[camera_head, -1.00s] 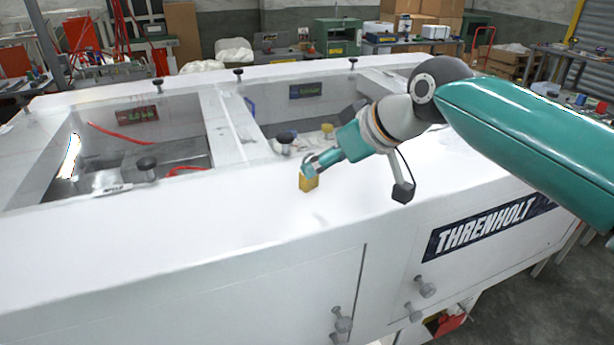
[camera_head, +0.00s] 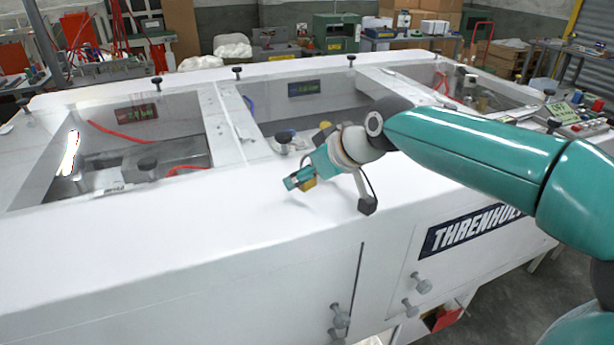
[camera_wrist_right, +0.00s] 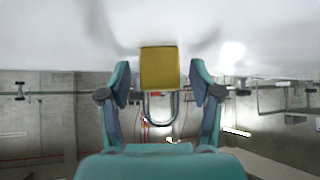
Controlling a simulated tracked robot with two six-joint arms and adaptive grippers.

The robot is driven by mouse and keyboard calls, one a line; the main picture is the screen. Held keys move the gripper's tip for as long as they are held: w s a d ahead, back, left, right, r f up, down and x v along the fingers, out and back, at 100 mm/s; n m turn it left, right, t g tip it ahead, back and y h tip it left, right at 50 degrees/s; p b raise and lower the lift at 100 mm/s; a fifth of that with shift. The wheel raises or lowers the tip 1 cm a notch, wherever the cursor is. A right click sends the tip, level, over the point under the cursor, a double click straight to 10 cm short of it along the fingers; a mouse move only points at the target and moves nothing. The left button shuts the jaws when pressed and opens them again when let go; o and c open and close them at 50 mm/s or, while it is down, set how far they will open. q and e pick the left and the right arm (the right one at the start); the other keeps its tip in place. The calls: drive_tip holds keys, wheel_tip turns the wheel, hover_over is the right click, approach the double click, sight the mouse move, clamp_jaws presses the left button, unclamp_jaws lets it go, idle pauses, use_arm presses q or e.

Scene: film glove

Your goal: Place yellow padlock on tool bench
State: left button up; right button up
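The yellow padlock (camera_head: 309,184) is at the white top of the glove box, mostly hidden behind my right gripper (camera_head: 294,181) in the head view. In the right wrist view, the padlock (camera_wrist_right: 160,67) has its yellow body against the white surface and its grey shackle towards the gripper. My right gripper (camera_wrist_right: 160,84) is open, with one finger on each side of the padlock and a gap at both sides. My left gripper is not in view. Several benches show, and I cannot tell which is the tool bench.
The white glove box (camera_head: 160,245) fills the foreground, with sunken windows and dark knobs on top. Its front top is clear. A bench with small items (camera_head: 590,128) stands at the right. Cluttered benches (camera_head: 95,72) and cardboard boxes (camera_head: 430,14) are behind.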

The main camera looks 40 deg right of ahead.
drive_tip(key=c, duration=1.1)
drive_tip(key=shift+r, duration=0.15)
